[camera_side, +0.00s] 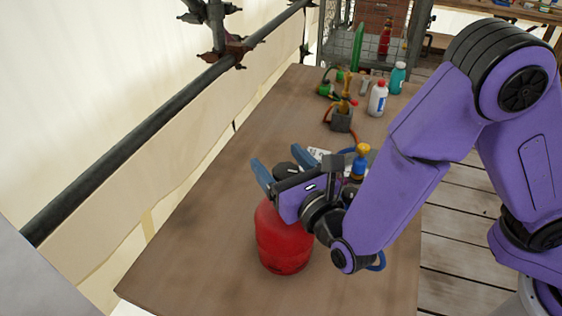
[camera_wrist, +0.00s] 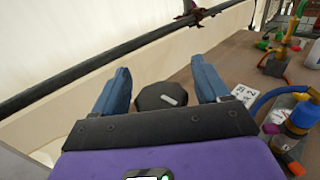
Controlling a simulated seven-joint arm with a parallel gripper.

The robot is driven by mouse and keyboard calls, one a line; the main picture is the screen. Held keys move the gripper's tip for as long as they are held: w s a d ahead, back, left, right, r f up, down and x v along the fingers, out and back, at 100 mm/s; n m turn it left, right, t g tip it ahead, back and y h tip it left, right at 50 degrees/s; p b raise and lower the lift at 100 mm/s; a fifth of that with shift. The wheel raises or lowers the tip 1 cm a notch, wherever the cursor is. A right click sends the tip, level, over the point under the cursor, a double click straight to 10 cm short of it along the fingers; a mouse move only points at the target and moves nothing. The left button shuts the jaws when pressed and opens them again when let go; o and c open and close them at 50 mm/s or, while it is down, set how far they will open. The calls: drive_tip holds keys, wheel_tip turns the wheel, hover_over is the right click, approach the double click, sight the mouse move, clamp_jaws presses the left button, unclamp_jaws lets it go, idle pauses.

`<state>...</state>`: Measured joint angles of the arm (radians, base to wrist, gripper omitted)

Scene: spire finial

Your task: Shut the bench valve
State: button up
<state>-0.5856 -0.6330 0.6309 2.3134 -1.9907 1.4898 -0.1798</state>
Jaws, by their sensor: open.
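My gripper (camera_side: 276,155) is open, with its two blue fingers spread. In the wrist view my gripper (camera_wrist: 160,64) has a black many-sided knob (camera_wrist: 161,95) between its fingers, with a gap on each side. The knob (camera_side: 285,169) is partly hidden by the gripper in the side view, above the red gas cylinder (camera_side: 283,243). A brass fitting on a grey block (camera_side: 341,120) stands farther back, with an orange hose and a green part beside it; the block (camera_wrist: 276,65) is at the upper right in the wrist view. I cannot tell which of these is the bench valve.
A blue and yellow regulator (camera_side: 361,160) stands close right of my gripper; in the wrist view it (camera_wrist: 297,120) has a gauge and blue hose. A white bottle (camera_side: 378,98) and a teal bottle (camera_side: 397,77) stand farther back. A scaffold rail (camera_side: 120,140) runs along the left.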

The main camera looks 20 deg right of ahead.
drive_tip(key=shift+c, duration=0.2)
drive_tip(key=c, duration=0.9)
drive_tip(key=shift+m+h, duration=0.4)
drive_tip(key=shift+h, duration=0.2)
drive_tip(key=m+h, duration=0.1)
drive_tip(key=h, duration=0.1)
drive_tip(key=m+h, duration=0.1)
drive_tip(key=h, duration=0.1)
drive_tip(key=shift+d+m+g, duration=0.2)
drive_tip(key=shift+m+g, duration=0.1)
drive_tip(key=shift+m, duration=0.1)
drive_tip(key=m+h, duration=0.1)
drive_tip(key=h, duration=0.1)
drive_tip(key=m+g+h, duration=0.1)
drive_tip(key=h, duration=0.1)
drive_tip(key=m+g+h, duration=0.1)
drive_tip(key=shift+s+d+m+h, duration=0.15)
drive_tip(key=shift+d+m+h, duration=0.1)
drive_tip(key=shift+m+h, duration=0.15)
drive_tip(key=m+g+h, duration=0.3)
drive_tip(key=h, duration=0.1)
drive_tip(key=shift+s+d+g, duration=0.2)
drive_tip(key=shift+d+g, duration=0.05)
drive_tip(key=shift+g, duration=0.15)
drive_tip(key=shift+s+d+m+g+h, duration=0.1)
drive_tip(key=shift+m+g+h, duration=0.55)
drive_tip(key=shift+m+g, duration=0.35)
drive_tip(key=shift+s+d+m+g+h, duration=0.1)
drive_tip(key=shift+m+g+h, duration=0.65)
drive_tip(key=shift+g, duration=0.35)
